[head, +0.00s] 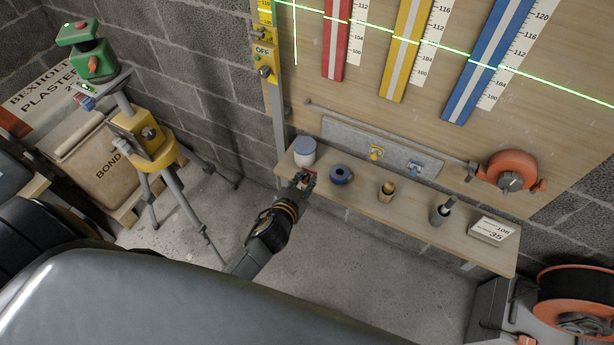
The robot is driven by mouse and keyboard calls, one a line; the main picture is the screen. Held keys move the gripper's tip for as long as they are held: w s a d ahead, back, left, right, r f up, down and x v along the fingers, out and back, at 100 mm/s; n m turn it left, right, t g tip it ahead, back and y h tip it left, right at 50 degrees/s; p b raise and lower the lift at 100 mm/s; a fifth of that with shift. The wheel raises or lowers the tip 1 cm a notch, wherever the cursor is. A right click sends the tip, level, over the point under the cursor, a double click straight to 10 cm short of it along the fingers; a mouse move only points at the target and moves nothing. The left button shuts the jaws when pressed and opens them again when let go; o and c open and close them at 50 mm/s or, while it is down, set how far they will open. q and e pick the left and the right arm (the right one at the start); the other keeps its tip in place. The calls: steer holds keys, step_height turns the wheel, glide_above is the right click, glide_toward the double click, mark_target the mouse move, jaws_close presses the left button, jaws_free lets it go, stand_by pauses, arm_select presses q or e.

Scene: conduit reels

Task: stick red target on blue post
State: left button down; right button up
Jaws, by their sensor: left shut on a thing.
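My left gripper (305,181) is at the left part of the wooden shelf, in front of the white jar. It is shut on a small red piece (310,177), which looks like the red target; the fingers hide most of it. The blue post (487,62) is a blue strip with a white centre line, upright on the wooden board at the upper right. It is well to the right of and above the gripper. A green laser line crosses it. My right gripper is not in view.
A red post (335,45) and a yellow post (405,48) stand left of the blue one. A grey strip (345,138) holds a yellow target (376,153) and a blue target (415,167). A tripod (150,145) stands left.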

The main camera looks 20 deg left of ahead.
arm_select(q)
steer(key=shift+s+a, duration=0.2)
steer(key=shift+s, duration=2.3)
steer(key=shift+r, duration=0.1)
step_height(320, 180, up, 27)
glide_above(304, 183)
steer(key=s+d, duration=0.2)
steer(key=s, duration=0.3)
steer(key=shift+a+r, duration=0.1)
